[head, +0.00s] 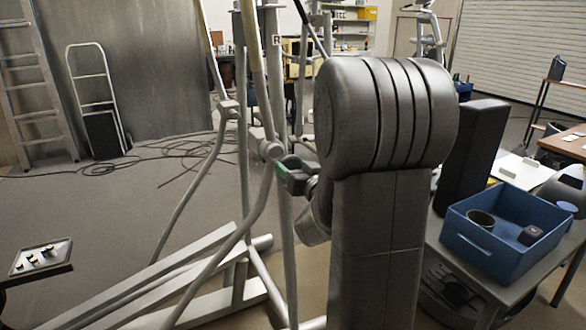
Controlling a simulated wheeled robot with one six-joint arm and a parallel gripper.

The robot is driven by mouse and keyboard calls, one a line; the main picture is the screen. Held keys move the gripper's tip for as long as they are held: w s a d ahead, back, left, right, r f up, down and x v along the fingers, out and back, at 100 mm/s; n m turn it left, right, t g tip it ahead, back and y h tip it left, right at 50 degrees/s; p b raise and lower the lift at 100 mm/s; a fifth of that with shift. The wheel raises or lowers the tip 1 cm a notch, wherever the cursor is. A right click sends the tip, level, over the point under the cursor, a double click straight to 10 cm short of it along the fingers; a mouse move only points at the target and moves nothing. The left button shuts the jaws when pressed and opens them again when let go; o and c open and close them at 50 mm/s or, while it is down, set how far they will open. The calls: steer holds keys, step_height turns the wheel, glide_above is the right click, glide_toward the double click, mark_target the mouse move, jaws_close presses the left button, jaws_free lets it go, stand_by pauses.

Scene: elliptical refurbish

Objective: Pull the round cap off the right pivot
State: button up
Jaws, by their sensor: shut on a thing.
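The grey elliptical frame stands at the centre-left, with a post marked "R" (276,40). The right pivot (269,149) is a round grey joint on the right-hand swing arm. My gripper (284,168), dark with a green patch, is just right of and slightly below this pivot. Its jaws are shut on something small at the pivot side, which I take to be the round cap. The cap itself is mostly hidden by the jaws, and I cannot tell whether it still touches the pivot. My own arm covers the area to the right.
A blue bin (486,250) on a grey cart at right holds a round cup-like part (481,219) and a dark block (531,235). A small tray with dark parts (41,257) is at left. The frame's base rails cross the floor. Cables (190,150) lie behind.

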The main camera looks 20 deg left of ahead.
stand_by(0.4)
steer(key=w+d+f+m+t+h+p, duration=0.35)
steer(key=d+f+p, duration=0.2)
steer(key=d, duration=0.45)
steer(key=w+d+f+m+t+h+p, duration=0.25)
steer(key=w+d+f+h+p, duration=0.2)
steer(key=d+f, duration=0.35)
steer(key=s+d+f+m+h+p, duration=0.1)
steer(key=d+f+m+h, duration=0.1)
steer(key=d, duration=0.3)
steer(key=s+d+f+m+h+p, duration=0.1)
steer(key=s+d+f+h, duration=0.1)
steer(key=d, duration=0.3)
steer(key=shift+d+m+h, duration=0.4)
steer(key=shift+h, duration=0.4)
